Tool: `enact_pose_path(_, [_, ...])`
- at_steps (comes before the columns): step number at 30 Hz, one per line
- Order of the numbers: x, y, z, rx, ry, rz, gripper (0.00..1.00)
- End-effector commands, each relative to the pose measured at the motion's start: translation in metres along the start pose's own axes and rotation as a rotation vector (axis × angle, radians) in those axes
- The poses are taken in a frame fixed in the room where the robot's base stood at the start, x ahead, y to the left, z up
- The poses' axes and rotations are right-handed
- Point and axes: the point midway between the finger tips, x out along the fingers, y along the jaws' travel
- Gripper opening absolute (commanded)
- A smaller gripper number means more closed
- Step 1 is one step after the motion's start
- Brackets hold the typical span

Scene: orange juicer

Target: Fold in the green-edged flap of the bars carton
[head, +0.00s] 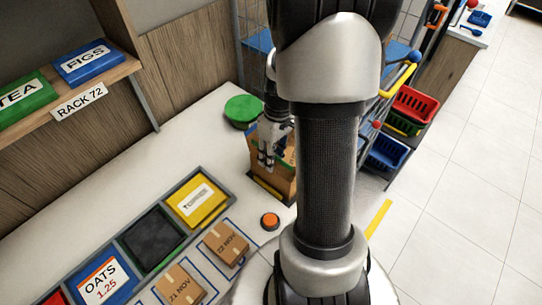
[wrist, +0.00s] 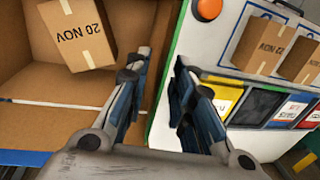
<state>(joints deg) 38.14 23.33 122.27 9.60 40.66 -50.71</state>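The open brown carton (head: 286,185) stands at the counter's end in the head view, partly hidden by my arm. In the wrist view its inside (wrist: 60,83) fills the left, with a small box (wrist: 82,36) marked "20 NOV" in it. A brown flap with a green edge (wrist: 178,42) runs along the carton's right side. A blue edge (wrist: 22,158) shows at lower left. My gripper (head: 266,165) is over the carton, also in the wrist view (wrist: 160,64). Its fingers are apart, one on each side of the green edge line; I cannot tell whether they touch it.
An orange button (head: 270,221) and cartons marked "22 NOV" (head: 226,243) and "21 NOV" (head: 181,286) are on the counter beside coloured bins. A green round thing (head: 243,110) is behind the carton. A rack with a red basket (head: 415,103) stands to the right.

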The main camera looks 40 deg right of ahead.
Motion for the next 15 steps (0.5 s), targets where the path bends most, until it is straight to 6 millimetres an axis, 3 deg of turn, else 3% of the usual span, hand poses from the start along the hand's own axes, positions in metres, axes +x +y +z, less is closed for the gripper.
enact_pose_path(11, [-0.0004,0.0000,0.0000,0.000,0.000,0.000,0.01])
enact_pose_path(15, [-0.0004,0.0000,0.0000,0.000,0.000,0.000,0.00])
